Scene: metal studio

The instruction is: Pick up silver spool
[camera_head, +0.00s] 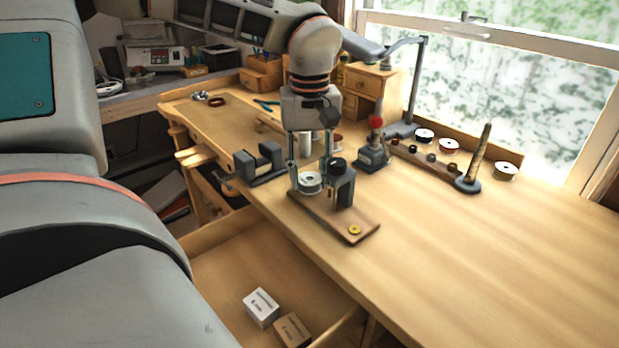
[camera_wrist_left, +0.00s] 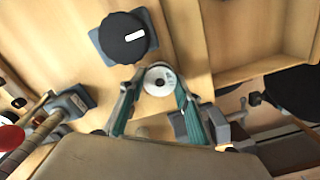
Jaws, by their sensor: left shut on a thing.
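The silver spool (camera_head: 310,183) is a small round reel with a pale, shiny face, at the far end of a brown wooden board (camera_head: 318,220). My left gripper (camera_head: 309,171) reaches down from above, its two green-sided fingers on either side of the spool and shut on it. In the left wrist view the spool (camera_wrist_left: 159,79) sits between the fingertips (camera_wrist_left: 159,86), its round face visible. I cannot tell whether it is clear of the board. My right gripper is not in view.
A dark device with a black round top (camera_head: 341,184) stands close beside the spool. A yellow disc (camera_head: 354,230) lies on the board. A grey vise (camera_head: 260,163) is left. Other spools (camera_head: 448,146) line the window side. An open drawer (camera_head: 222,262) holds two boxes. The right tabletop is clear.

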